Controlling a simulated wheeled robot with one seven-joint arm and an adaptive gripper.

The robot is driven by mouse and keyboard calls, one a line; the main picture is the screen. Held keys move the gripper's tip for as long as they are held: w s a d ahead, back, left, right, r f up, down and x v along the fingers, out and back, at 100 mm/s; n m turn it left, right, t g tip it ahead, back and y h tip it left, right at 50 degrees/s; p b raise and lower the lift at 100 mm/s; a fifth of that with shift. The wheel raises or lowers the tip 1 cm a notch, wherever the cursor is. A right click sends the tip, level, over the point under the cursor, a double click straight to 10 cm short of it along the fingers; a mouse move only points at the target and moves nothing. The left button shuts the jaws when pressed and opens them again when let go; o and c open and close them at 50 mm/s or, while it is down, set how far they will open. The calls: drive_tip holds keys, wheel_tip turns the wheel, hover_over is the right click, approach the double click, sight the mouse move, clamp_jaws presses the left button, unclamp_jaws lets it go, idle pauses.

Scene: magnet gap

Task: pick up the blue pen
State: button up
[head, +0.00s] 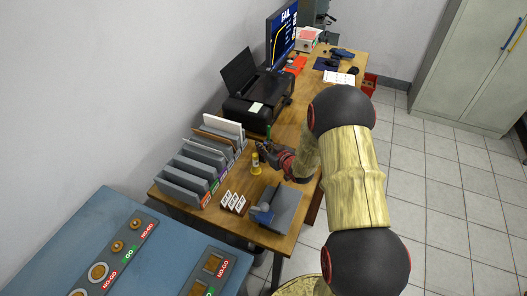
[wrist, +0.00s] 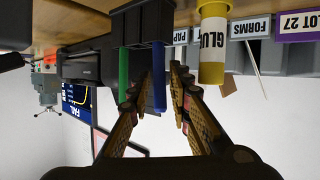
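The blue pen (wrist: 158,78) shows in the wrist view, where the picture is upside down. It stands upright in a dark holder (wrist: 141,24), beside a green pen (wrist: 124,72). My gripper (wrist: 161,70) is open; in this view the blue pen appears between its fingertips, with a gap visible on each side. I cannot tell how far in depth the pen is from the fingers. In the head view my gripper (head: 265,149) is over the wooden table, close to the green pen (head: 269,130). The blue pen cannot be made out there.
A yellow glue bottle (head: 255,165) stands close to my gripper. A black printer (head: 256,101) stands behind. Little free room surrounds the pens.

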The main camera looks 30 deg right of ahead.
drive_tip(key=shift+c, duration=0.2)
drive_tip(key=c, duration=0.4)
clamp_jaws()
drive_tip(key=shift+r, duration=0.1)
